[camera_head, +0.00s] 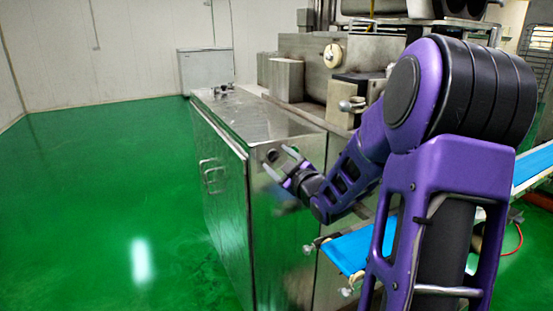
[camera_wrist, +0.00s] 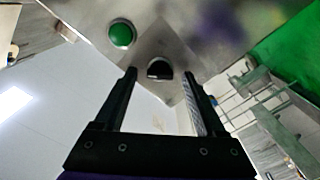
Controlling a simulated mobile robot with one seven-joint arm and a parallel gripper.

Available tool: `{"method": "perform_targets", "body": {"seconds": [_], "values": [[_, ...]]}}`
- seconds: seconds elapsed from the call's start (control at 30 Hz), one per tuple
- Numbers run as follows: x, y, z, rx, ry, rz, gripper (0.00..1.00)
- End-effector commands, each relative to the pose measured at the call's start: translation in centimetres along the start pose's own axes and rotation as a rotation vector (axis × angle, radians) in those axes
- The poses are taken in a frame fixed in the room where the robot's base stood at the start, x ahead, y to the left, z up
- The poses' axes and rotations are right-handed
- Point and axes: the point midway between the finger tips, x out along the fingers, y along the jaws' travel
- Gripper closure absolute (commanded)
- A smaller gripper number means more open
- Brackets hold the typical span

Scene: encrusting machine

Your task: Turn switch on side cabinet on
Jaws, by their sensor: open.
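The side cabinet (camera_head: 225,155) is a shiny metal box left of my arm in the head view. Its switch is a black round knob (camera_wrist: 159,69) on the metal panel, seen between my fingertips in the wrist view. A dark round spot (camera_head: 271,155) on the cabinet's end face in the head view appears to be this switch. My gripper (camera_head: 281,163) is open and points at this face near its top edge. In the wrist view its two black fingers (camera_wrist: 162,76) flank the knob with space on both sides. I cannot tell whether the fingertips touch the panel.
A green round button (camera_wrist: 121,35) sits on the panel up and left of the knob. Metal machinery (camera_head: 320,60) stands behind the cabinet. A blue conveyor belt (camera_head: 348,250) lies below my forearm. The green floor (camera_head: 90,210) left of the cabinet is clear.

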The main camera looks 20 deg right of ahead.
Motion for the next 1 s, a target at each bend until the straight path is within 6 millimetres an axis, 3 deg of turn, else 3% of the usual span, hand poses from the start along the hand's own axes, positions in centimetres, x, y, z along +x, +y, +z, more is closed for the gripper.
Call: {"method": "perform_targets", "body": {"seconds": [0.17, 0.57, 1.0], "values": [[0.00, -0.02, 0.01, 0.000, 0.000, 0.000, 0.29], [0.01, -0.01, 0.00, 0.000, 0.000, 0.000, 1.00], [0.03, 0.03, -0.09, 0.068, 0.000, -0.001, 1.00]]}}
